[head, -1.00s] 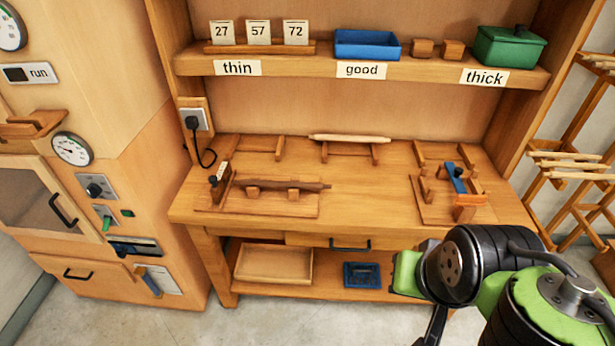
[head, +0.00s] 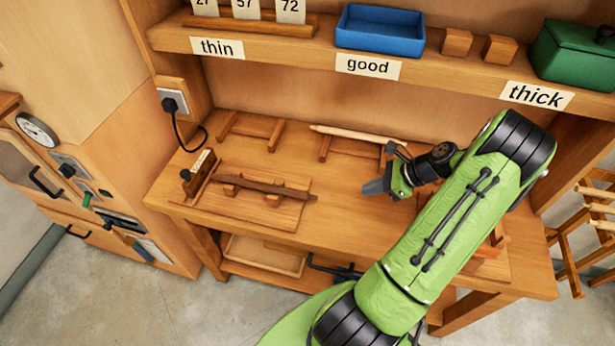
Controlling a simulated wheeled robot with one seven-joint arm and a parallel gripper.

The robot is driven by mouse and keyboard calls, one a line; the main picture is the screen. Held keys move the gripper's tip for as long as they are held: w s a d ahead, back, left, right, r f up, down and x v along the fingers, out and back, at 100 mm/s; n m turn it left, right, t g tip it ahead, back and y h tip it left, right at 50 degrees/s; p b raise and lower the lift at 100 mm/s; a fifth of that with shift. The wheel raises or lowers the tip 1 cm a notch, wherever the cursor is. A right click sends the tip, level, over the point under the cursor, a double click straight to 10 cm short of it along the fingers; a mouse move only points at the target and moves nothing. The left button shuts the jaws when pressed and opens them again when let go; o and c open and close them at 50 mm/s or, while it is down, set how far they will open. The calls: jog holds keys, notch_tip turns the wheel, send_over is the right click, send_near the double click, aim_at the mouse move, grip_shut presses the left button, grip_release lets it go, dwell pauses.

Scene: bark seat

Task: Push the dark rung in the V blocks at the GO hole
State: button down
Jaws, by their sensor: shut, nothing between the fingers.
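The dark rung (head: 262,186) lies across two small V blocks (head: 273,200) on a wooden board (head: 252,212) at the left of the bench. An upright wooden gauge plate (head: 200,172) with a pale label and a dark knob stands at the rung's left end. The label is too small to read, and its hole cannot be made out. The rung's right end points toward my gripper (head: 372,187), which is shut and empty above the middle of the bench, to the right of the rung and apart from it.
A pale rung (head: 358,134) rests on a wooden stand at the back. An empty stand (head: 250,130) is left of it. The shelf above holds a blue tray (head: 380,32) and a green box (head: 578,55). My arm hides most of the bench's right side.

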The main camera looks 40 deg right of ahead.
aim_at(307, 193)
jog(key=b+x, duration=0.1)
jog(key=x, duration=0.9)
jog(key=shift+a+b, duration=0.15)
jog(key=shift+b, duration=0.15)
jog(key=w+a, duration=0.2)
jog(key=shift+w+a, duration=0.1)
jog(key=shift+w, duration=0.3)
jog(key=shift+w+a+r, duration=0.1)
jog(key=shift+w, duration=0.05)
jog(key=w+a, duration=0.1)
jog(key=w, duration=0.1)
jog(key=w+a+p, duration=0.1)
jog(key=w+a, duration=0.1)
jog(key=shift+w+a+p, duration=0.2)
jog(key=shift+a+p, duration=0.05)
jog(key=shift+p, duration=0.05)
jog(key=shift+s, duration=0.1)
